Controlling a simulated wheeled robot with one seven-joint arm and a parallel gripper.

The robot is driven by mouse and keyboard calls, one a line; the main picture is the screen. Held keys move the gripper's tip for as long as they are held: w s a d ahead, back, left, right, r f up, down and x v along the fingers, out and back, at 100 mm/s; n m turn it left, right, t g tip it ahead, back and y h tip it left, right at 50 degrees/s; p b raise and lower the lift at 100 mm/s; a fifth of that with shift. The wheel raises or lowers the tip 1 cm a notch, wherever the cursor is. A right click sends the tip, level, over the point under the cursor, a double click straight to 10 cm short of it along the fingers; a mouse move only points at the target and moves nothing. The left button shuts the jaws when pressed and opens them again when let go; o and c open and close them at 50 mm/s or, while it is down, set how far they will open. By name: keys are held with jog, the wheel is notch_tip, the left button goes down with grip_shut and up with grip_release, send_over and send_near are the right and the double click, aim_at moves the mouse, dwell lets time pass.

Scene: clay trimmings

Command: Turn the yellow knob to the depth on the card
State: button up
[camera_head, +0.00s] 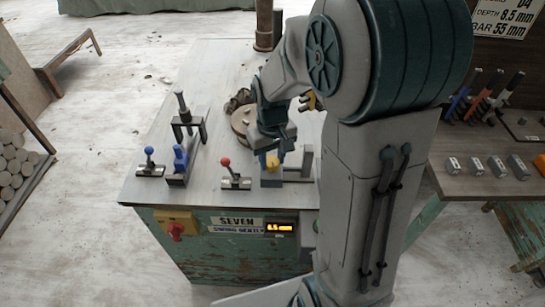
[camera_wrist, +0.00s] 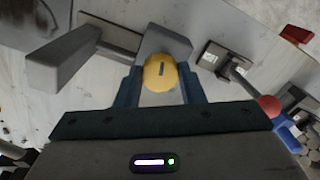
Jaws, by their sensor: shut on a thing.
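The yellow knob (camera_head: 272,162) sits on a grey block at the front right of the bench. In the wrist view the round knob (camera_wrist: 160,72), with a dark pointer mark, is between the two blue fingers. My gripper (camera_wrist: 163,88) is shut on it from above; my gripper (camera_head: 276,150) partly hides it in the head view. The card (camera_head: 505,18) at upper right reads depth 8.5 mm and bar 55 mm. The lit display (camera_head: 279,228) on the bench front shows an orange mm reading; its first digit is too blurred to tell 6 from 8, then .5.
A red-knobbed lever (camera_head: 227,168) stands just left of my gripper, with a blue-knobbed lever (camera_head: 149,158) farther left. A grey bracket (camera_wrist: 65,60) stands on the knob's other side. A round clay piece (camera_head: 242,120) lies behind.

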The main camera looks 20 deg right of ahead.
aim_at(272, 161)
jog(key=o, duration=1)
jog(key=shift+r, duration=0.15)
notch_tip(272, 161, up, 14)
jog(key=shift+f+p, duration=0.2)
jog(key=shift+p, duration=0.35)
jog(key=shift+s+f+m+t+p, duration=0.1)
jog(key=shift+s+m+t+p, duration=0.35)
jog(key=shift+s, duration=1.85)
jog(key=shift+s+f+m+t+p, duration=0.1)
jog(key=shift+s+m+t+p, duration=0.35)
jog(key=shift+s, duration=1.85)
jog(key=shift+s+f+m+t+p, duration=0.15)
jog(key=shift+s+t+p, duration=0.4)
jog(key=shift+s, duration=1.75)
jog(key=shift+r, duration=0.1)
